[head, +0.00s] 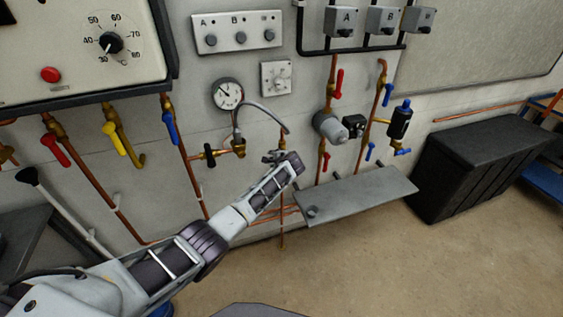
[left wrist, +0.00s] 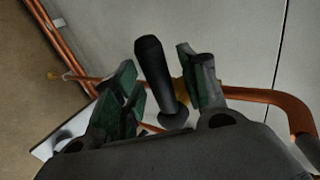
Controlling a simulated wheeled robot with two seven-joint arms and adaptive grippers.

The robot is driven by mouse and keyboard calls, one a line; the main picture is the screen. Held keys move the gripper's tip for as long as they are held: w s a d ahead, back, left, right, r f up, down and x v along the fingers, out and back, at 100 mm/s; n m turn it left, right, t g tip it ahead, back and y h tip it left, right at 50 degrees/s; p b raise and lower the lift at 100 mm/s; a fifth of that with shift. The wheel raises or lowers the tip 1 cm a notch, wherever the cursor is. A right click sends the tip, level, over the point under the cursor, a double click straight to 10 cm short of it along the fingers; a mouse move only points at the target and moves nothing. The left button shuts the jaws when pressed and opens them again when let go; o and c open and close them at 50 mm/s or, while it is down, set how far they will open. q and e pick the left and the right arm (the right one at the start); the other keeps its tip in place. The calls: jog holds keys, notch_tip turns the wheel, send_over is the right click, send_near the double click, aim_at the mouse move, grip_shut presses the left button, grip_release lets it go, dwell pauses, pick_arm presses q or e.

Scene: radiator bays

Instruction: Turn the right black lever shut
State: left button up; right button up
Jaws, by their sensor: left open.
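My left gripper (head: 278,157) is open at the wall, below the end of the grey braided hose in the head view. In the left wrist view a black lever (left wrist: 151,65) stands between the two open fingers of this gripper (left wrist: 158,72). The lever points across the copper pipe (left wrist: 258,97) behind it. A gap shows between the lever and each finger. In the head view the gripper hides this lever. Another black lever (head: 209,155) sits upright on the valve to the left, under the pressure gauge (head: 228,94). My right gripper is not in view.
The grey hose (head: 262,106) arches just above the gripper. A grey shelf (head: 358,196) juts out below and to its right. Red, yellow and blue levers, such as the red one (head: 56,150), sit on pipes nearby. A black chest (head: 470,170) stands at right.

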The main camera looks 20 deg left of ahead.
pick_arm(q)
jog(key=v, duration=1.1)
jog(key=shift+s, duration=0.15)
dwell(0.4)
jog(key=shift+d, duration=0.1)
dwell(0.5)
